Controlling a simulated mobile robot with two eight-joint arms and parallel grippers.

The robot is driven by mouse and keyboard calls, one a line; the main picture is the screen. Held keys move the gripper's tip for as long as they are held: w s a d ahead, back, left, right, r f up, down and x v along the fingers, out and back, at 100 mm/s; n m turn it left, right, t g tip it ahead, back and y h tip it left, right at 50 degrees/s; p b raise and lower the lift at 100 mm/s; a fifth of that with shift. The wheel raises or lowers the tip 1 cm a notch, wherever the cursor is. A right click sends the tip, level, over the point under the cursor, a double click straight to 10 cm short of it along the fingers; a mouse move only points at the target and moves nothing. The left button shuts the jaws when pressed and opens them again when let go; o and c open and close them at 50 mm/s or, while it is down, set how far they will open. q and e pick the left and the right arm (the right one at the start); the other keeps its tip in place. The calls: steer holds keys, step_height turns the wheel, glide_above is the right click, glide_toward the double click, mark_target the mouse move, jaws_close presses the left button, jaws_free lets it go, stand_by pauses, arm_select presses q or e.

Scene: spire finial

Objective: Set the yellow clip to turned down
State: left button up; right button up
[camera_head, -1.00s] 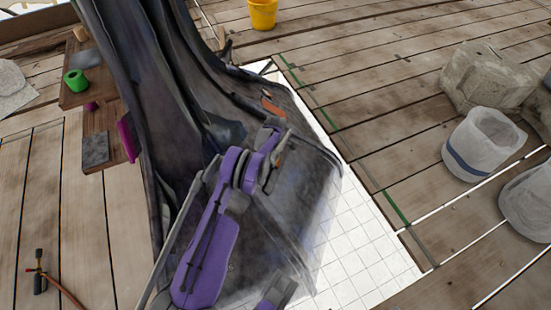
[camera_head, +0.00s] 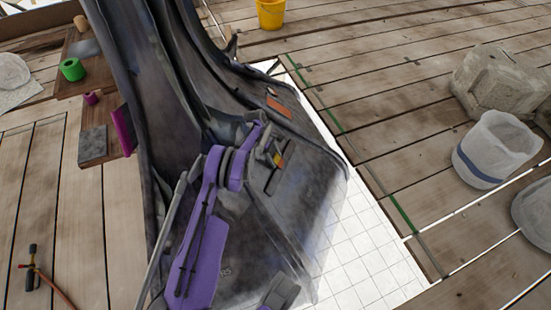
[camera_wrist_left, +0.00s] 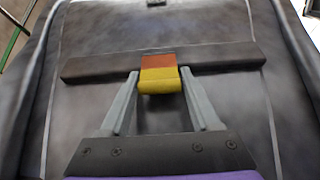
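The yellow clip (camera_wrist_left: 160,84) sits at the middle of a dark bar (camera_wrist_left: 95,68) on the dark spire panel, in the left wrist view. It has an orange-red upper part and a yellow lower part towards the gripper. It shows small in the head view (camera_head: 278,160). My left gripper (camera_wrist_left: 159,76) is open, its two grey fingers on either side of the clip, tips close to its sides; I cannot tell whether they touch. In the head view my left gripper (camera_head: 270,153) is at the clip. No right gripper fingers show.
The large dark spire (camera_head: 300,215) lies over white tiles (camera_head: 365,260). An orange patch (camera_head: 279,107) is further up it. A yellow bucket (camera_head: 271,13), a whitish bucket (camera_head: 495,150) and a stone block (camera_head: 500,80) stand on planks at right. A torch (camera_head: 32,262) lies at left.

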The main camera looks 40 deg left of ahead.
mark_target(276, 157)
arm_select(q)
steer(key=shift+o, duration=1.4)
steer(key=p+v, duration=0.2)
steer(key=v, duration=0.9)
steer(key=shift+f, duration=0.1)
steer(key=w+d+g+y, duration=0.1)
steer(key=d+y, duration=0.3)
steer(key=d, duration=0.1)
steer(key=f+b, duration=0.1)
steer(key=f, duration=0.3)
steer(key=f+b, duration=0.2)
steer(key=f, duration=0.3)
steer(key=shift+w+a+f, duration=0.1)
steer(key=shift+w+f, duration=0.1)
steer(key=shift+f, duration=0.1)
